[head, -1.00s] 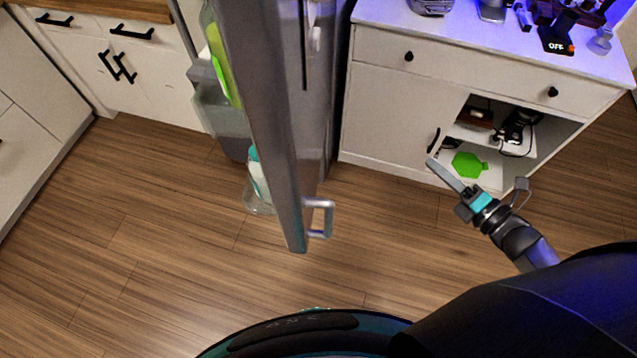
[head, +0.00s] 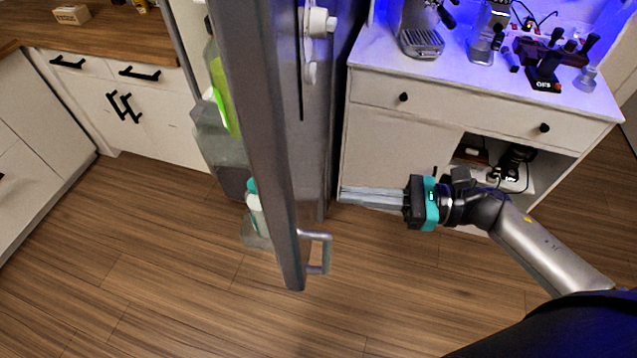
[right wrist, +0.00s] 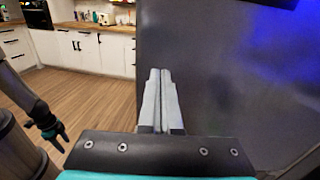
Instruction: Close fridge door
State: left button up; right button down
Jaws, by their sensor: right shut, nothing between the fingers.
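The fridge door (head: 262,150) stands open and shows nearly edge-on in the head view. Its bar handle (head: 325,252) is low on the right side, and bottles sit in its shelves on the left side. My right gripper (head: 342,195) is shut and empty, its fingers pointing left toward the door's handle side, above the handle in the picture. In the right wrist view the shut fingers (right wrist: 160,72) point at the dark grey door face (right wrist: 220,80); I cannot tell whether they touch. My left gripper (right wrist: 54,131) shows small at the lower left there; its jaws are unclear.
A white cabinet (head: 390,133) with an open compartment and coffee gear on top stands at right, behind my right arm. White kitchen drawers (head: 95,85) with a wooden counter are at left. The wooden floor (head: 150,260) left of the door is clear.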

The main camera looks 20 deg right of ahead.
aim_at(299, 190)
jog(key=p+x, duration=0.1)
jog(key=x, duration=0.4)
jog(key=shift+w+a+r+p, duration=0.1)
jog(key=shift+a+p, duration=0.05)
jog(key=shift+p, duration=0.15)
jog(key=shift+w+a, duration=0.1)
jog(key=shift+a, duration=0.3)
